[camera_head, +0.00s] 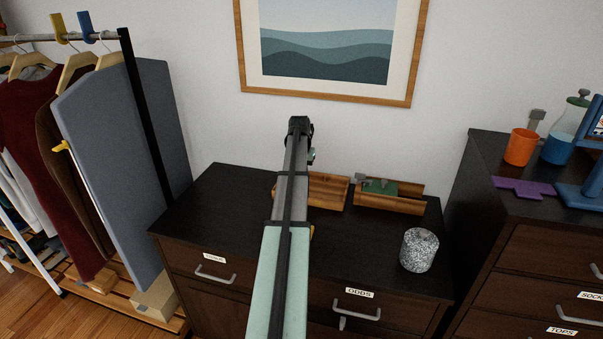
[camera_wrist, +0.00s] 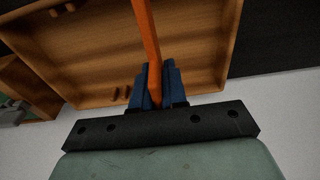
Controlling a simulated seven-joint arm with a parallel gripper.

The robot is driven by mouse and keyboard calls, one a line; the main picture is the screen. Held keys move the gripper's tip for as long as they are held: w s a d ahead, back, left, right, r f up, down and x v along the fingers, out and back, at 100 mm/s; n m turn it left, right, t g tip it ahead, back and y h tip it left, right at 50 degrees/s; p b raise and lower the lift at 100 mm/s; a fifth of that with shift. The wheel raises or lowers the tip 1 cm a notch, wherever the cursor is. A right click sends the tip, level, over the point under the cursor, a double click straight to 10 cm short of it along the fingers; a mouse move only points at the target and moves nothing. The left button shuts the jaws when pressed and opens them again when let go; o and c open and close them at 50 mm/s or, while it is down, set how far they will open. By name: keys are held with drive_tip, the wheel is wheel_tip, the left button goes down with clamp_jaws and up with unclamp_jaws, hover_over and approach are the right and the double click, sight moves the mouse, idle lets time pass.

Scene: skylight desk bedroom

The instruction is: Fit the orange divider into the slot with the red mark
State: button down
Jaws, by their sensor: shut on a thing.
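In the wrist view my gripper (camera_wrist: 155,85) has its blue fingers closed on the orange divider (camera_wrist: 148,35), which runs up and away from them over a wooden box (camera_wrist: 95,60). Small brown pegs (camera_wrist: 121,92) stick up in pairs inside the box. I cannot tell whether the divider touches the box. In the head view the wooden box (camera_head: 328,190) lies on the dark dresser, partly behind my arm, which hides the fingers and the divider. No red mark can be made out in either view.
A second wooden box (camera_head: 390,203) with a green item (camera_head: 379,187) stands just right. A speckled grey cylinder (camera_head: 419,250) stands near the dresser's (camera_head: 225,205) front right. A taller dresser (camera_head: 540,235) stands right, a clothes rack left. The dresser's left top is clear.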

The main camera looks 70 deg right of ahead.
drive_tip(key=shift+f, duration=2.1)
idle(0.7)
drive_tip(key=c, duration=1.1)
unclamp_jaws()
drive_tip(key=shift+r, duration=0.1)
drive_tip(key=r, duration=0.4)
drive_tip(key=a+r, duration=0.1)
drive_tip(key=r, duration=0.8)
drive_tip(key=shift+a+r, duration=0.25)
drive_tip(key=shift+a, duration=0.1)
